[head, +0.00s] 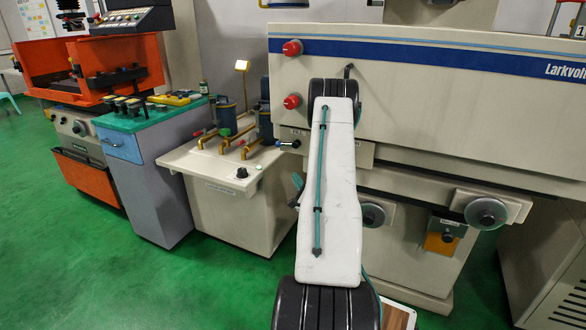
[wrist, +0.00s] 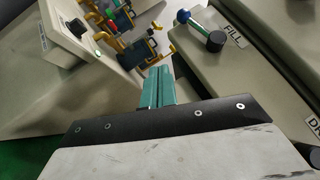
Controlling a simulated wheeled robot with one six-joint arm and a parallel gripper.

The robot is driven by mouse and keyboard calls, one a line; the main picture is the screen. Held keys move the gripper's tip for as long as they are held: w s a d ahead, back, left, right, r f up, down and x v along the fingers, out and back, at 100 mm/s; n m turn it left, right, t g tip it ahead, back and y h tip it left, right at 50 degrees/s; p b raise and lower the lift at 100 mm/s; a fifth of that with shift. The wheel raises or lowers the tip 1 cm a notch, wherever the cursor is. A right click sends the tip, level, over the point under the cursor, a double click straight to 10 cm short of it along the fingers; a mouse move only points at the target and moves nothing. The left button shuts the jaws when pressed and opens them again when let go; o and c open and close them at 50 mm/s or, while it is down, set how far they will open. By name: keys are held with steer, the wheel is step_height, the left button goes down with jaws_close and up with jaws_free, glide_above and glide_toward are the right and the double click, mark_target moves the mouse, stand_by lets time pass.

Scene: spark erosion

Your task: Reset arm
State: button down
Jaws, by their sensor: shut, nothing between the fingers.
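My gripper (wrist: 158,86) shows in the wrist view as two teal fingers pressed together with nothing between them. It points toward the gap between the beige console and the machine's side, clear of both as far as I can tell.
The large beige machine (head: 430,85) stands close behind my arm, with red knobs (head: 292,48) and handwheels (head: 486,212). Left of it are a beige console (head: 215,168) with blue units (head: 226,112), a grey cabinet (head: 155,185) and an orange machine (head: 85,68). Green floor (head: 60,260) is clear at left.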

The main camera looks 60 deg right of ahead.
steer(key=shift+s+a+f, duration=0.55)
steer(key=shift+s, duration=0.1)
